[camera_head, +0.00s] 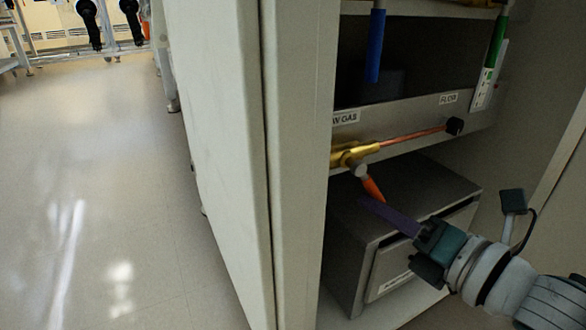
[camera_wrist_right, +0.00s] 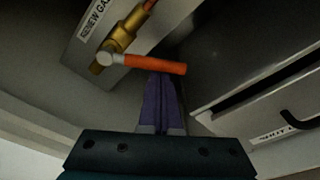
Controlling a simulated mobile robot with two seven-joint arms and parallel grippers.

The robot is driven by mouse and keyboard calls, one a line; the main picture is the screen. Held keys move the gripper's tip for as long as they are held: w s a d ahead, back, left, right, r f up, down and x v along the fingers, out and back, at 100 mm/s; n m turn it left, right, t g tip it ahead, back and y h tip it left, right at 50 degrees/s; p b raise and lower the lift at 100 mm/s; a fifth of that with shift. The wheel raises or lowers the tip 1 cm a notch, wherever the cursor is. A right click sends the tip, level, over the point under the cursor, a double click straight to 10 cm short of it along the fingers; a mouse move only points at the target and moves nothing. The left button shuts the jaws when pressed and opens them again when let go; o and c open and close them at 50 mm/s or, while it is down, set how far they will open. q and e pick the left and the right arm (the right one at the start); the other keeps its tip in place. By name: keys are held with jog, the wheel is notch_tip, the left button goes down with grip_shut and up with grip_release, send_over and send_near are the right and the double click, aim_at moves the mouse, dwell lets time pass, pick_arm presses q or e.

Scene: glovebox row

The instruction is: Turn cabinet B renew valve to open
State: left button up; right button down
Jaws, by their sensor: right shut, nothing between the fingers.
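The renew valve has a brass body (camera_head: 352,154) under a partly hidden label ending in "W GAS" (camera_head: 345,117). Its orange handle (camera_head: 373,187) points down and to the right, at an angle to the copper pipe. In the right wrist view the brass body (camera_wrist_right: 122,38) and orange handle (camera_wrist_right: 150,64) lie just ahead of my fingers, near the RENEW GAS label (camera_wrist_right: 97,18). My right gripper (camera_head: 366,201) is shut and empty, its purple fingers together. The fingertips (camera_wrist_right: 160,78) are close beside the handle; I cannot tell whether they touch it. My left gripper is not in view.
A grey box (camera_head: 410,190) with a drawer-like front sits below the valve. A pale cabinet side panel (camera_head: 300,150) stands directly left of it. Blue (camera_head: 375,45) and green (camera_head: 497,40) handles hang above. Open floor (camera_head: 100,180) lies at left.

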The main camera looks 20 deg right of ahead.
jog(key=shift+d+r+n, duration=0.1)
jog(key=shift+d+n, duration=0.05)
jog(key=shift+n, duration=0.15)
jog(key=shift+d+r+n+h+p, duration=0.3)
jog(key=shift+d+n+p, duration=0.1)
jog(key=shift+n, duration=0.3)
jog(key=shift+w+d+r+n+p, duration=0.1)
jog(key=shift+d+r+n+p, duration=0.35)
jog(key=shift+n, duration=0.75)
jog(key=n, duration=0.1)
jog(key=d+r+n+h, duration=0.1)
jog(key=n, duration=0.1)
jog(key=r+n, duration=0.1)
jog(key=shift+d+r, duration=0.25)
jog(key=shift+d, duration=0.1)
jog(key=shift+n, duration=0.3)
